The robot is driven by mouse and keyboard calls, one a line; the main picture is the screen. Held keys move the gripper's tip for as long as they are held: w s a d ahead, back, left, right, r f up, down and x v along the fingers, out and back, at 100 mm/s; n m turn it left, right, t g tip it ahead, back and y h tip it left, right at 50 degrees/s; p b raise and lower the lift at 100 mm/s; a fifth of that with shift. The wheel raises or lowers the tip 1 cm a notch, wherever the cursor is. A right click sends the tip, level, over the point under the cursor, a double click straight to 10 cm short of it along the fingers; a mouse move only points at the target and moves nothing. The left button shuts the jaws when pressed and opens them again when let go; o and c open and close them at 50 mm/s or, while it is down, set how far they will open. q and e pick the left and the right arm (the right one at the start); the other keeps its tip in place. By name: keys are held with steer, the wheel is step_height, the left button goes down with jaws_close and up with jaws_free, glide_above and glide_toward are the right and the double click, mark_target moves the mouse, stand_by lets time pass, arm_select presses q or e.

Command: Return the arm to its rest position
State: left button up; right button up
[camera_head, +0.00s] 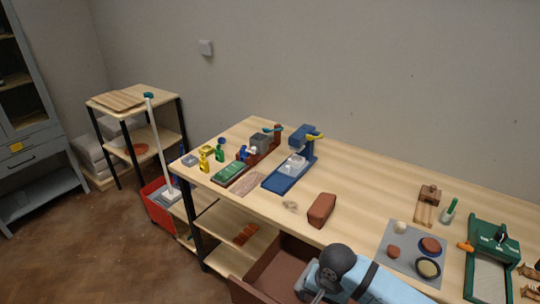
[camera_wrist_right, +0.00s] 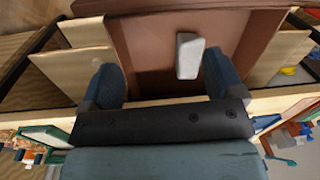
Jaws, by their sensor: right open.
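My right arm (camera_head: 375,284) comes in at the bottom of the head view, over the open brown drawer (camera_head: 265,272) at the front of the workbench. Its gripper is mostly hidden there. In the right wrist view my right gripper (camera_wrist_right: 160,68) shows two blue fingers spread wide with nothing held between them. The drawer's brown inside (camera_wrist_right: 145,45) lies beyond the fingers. A pale grey block (camera_wrist_right: 188,55) lies in the drawer, apart from the fingers as far as I can tell. My left arm and gripper are not in view.
The workbench (camera_head: 350,190) carries a blue press (camera_head: 300,155), a reddish-brown block (camera_head: 321,210), a grey mat (camera_head: 385,262) with round pieces, and a green machine (camera_head: 493,240). A red bin (camera_head: 158,210) stands left. The bench's middle back is clear.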

steer(key=s+r+n+t+y, duration=0.2)
steer(key=s+n, duration=0.2)
steer(key=s, duration=0.4)
steer(key=s+d+r+n+t+h, duration=0.1)
steer(key=s+d+r+n+h, duration=0.2)
steer(key=s+d, duration=1.05)
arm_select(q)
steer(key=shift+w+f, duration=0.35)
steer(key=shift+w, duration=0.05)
arm_select(e)
steer(key=w+a+f+t+y, duration=0.1)
steer(key=w+a+f+t, duration=0.1)
steer(key=f, duration=0.2)
steer(key=w+a+f+n+t+y, duration=0.1)
steer(key=w+a+f+t, duration=0.1)
steer(key=f, duration=0.3)
steer(key=w+a+f+t+y, duration=0.1)
steer(key=w+a+f+t, duration=0.1)
steer(key=f, duration=0.3)
steer(key=shift+w+a+t, duration=0.2)
steer(key=shift+w+t, duration=0.5)
steer(key=shift+t, duration=0.1)
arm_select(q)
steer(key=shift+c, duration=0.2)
arm_select(e)
steer(key=shift+r, duration=0.1)
